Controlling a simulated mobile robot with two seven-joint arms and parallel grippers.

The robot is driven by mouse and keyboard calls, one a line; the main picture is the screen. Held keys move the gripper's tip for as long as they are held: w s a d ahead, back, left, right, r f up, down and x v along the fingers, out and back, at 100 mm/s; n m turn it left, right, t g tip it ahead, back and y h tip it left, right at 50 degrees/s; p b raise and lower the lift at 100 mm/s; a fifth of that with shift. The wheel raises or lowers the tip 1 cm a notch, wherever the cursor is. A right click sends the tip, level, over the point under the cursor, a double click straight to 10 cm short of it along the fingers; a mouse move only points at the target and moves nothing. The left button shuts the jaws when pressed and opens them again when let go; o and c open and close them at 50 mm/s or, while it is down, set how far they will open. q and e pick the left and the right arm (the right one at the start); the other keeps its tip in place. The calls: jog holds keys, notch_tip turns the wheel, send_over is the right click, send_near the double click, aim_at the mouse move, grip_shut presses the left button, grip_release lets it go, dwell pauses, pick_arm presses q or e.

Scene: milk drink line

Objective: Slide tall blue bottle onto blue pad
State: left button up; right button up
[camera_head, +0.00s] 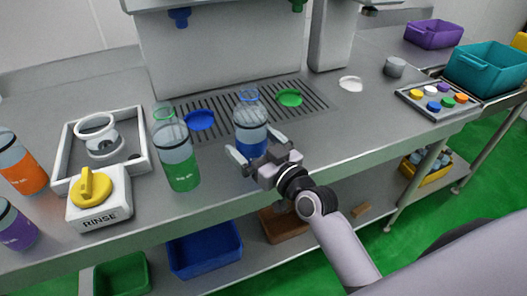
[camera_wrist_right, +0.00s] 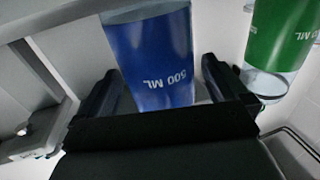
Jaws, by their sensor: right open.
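The tall blue bottle (camera_head: 251,122) stands upright near the middle of the counter, at the front edge of the drain grille. The blue pad (camera_head: 200,120) is a round disc to its left, on the grille. My right gripper (camera_head: 257,146) is open, with its fingers on either side of the blue bottle's lower part. In the right wrist view the blue bottle (camera_wrist_right: 150,55), marked 500 ML, is between the fingers of the gripper (camera_wrist_right: 163,85). Whether the fingers touch it I cannot tell. My left gripper is not in view.
A green bottle (camera_head: 179,158) stands left of the blue bottle, in front of the blue pad. A green pad (camera_head: 289,98) lies to the right on the grille (camera_head: 318,101). The rinse unit (camera_head: 101,202) is at the left, beside an orange bottle (camera_head: 22,168).

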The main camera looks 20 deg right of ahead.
jog(key=shift+w+a, duration=0.1)
jog(key=shift+w, duration=0.35)
